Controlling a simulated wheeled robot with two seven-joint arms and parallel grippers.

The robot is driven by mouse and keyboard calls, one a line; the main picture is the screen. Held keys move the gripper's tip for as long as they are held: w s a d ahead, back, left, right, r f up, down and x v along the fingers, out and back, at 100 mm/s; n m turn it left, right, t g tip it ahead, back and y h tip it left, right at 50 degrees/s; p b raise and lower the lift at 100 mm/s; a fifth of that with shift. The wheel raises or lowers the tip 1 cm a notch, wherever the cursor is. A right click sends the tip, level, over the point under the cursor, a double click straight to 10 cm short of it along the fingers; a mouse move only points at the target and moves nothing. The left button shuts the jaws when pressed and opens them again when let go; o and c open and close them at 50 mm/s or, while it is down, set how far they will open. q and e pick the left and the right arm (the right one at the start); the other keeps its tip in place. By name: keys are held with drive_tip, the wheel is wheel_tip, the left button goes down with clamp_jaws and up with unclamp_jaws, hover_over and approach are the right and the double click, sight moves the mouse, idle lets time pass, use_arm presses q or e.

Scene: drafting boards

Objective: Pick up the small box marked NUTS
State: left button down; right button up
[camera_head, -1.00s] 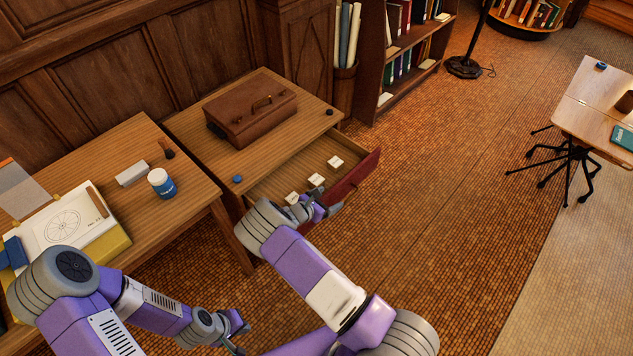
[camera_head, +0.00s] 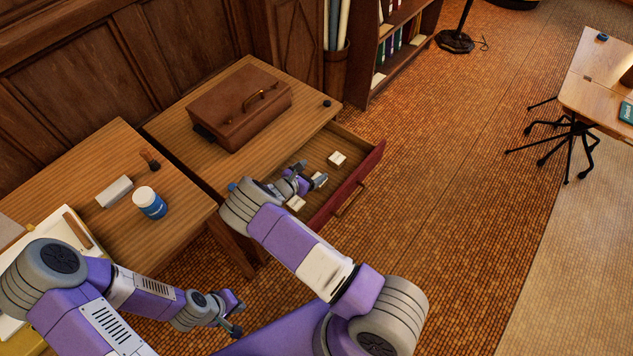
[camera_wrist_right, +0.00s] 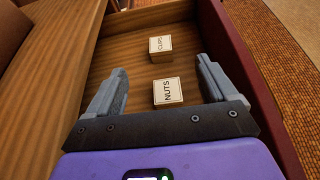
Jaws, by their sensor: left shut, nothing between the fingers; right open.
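The small white box marked NUTS (camera_wrist_right: 168,92) lies in the open drawer, label up. In the right wrist view it sits between and slightly beyond the fingers of my right gripper (camera_wrist_right: 160,88), which is open and touches neither side of it. In the head view the right gripper (camera_head: 307,180) is over the drawer and partly covers the middle box (camera_head: 320,179), which seems to be NUTS. My left gripper (camera_head: 237,315) is shut and empty, low in front of the desks, away from the drawer.
A box marked CLIPS (camera_wrist_right: 160,45) lies beyond NUTS. A third white box (camera_head: 296,203) is at the drawer's near end. The red drawer front (camera_head: 347,190) bounds one side. A brown case (camera_head: 238,108) stands on the desktop above. A blue-and-white jar (camera_head: 150,203) stands on the left desk.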

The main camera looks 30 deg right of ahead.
wheel_tip(320, 180, down, 6)
drive_tip(key=b, duration=0.5)
drive_tip(key=shift+f+b, duration=0.25)
drive_tip(key=shift+b, duration=0.05)
drive_tip(key=shift+w+f+b, duration=0.1)
drive_tip(key=shift+f+b, duration=0.35)
drive_tip(key=shift+f, duration=0.05)
drive_tip(key=b+x, duration=0.2)
drive_tip(key=x, duration=0.5)
drive_tip(key=shift+d+f, duration=0.1)
drive_tip(key=shift+d, duration=0.15)
drive_tip(key=c, duration=1.1)
